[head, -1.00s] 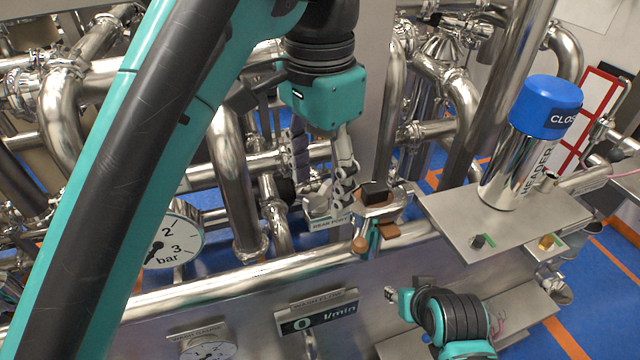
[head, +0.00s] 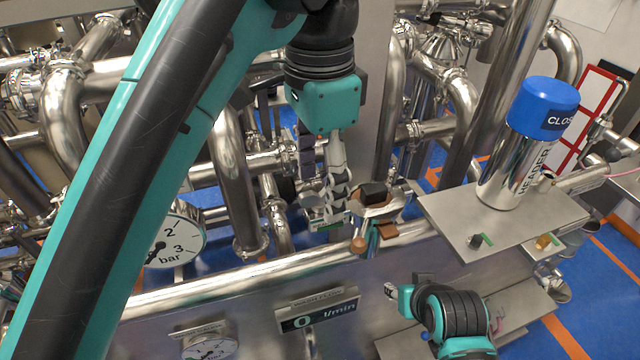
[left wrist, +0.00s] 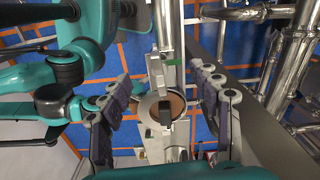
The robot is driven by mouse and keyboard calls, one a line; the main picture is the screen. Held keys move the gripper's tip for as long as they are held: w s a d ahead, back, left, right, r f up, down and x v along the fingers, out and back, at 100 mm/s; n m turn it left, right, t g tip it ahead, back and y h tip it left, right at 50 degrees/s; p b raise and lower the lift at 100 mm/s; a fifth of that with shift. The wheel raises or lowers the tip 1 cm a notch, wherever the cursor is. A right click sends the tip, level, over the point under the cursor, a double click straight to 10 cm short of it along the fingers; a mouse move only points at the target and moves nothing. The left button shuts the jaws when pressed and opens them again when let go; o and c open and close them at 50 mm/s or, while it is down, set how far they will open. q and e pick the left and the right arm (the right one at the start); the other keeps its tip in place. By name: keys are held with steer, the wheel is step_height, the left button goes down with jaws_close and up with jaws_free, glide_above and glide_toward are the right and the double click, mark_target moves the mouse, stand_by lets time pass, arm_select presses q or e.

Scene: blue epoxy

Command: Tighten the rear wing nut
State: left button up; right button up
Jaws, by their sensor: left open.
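A label and small metal fitting (head: 312,203), probably the rear wing nut's place, sit on the pipework just under my left gripper in the head view; the fingers partly cover them, and the nut's shape is unclear. My left gripper (head: 325,195) is open, pointing down. In the left wrist view its two fingers (left wrist: 165,95) stand apart on either side of a round brown-faced part with a black block (left wrist: 166,110) and a metal piece (left wrist: 157,75); neither finger visibly grips them. My right gripper (head: 392,291) is low at centre right; its jaws are too small to read.
The brown and black fitting (head: 374,196) stands right beside the left fingers. A steel shelf (head: 500,225) carries a blue-capped cylinder (head: 543,108) to the right. A pressure gauge (head: 175,240) and flow display (head: 318,315) are in front. Dense pipes fill the back.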

mark_target(320, 189)
arm_select(q)
step_height(320, 189, up, 3)
steer(key=p, duration=0.2)
steer(key=shift+p, duration=0.35)
steer(key=shift+r, duration=2.5)
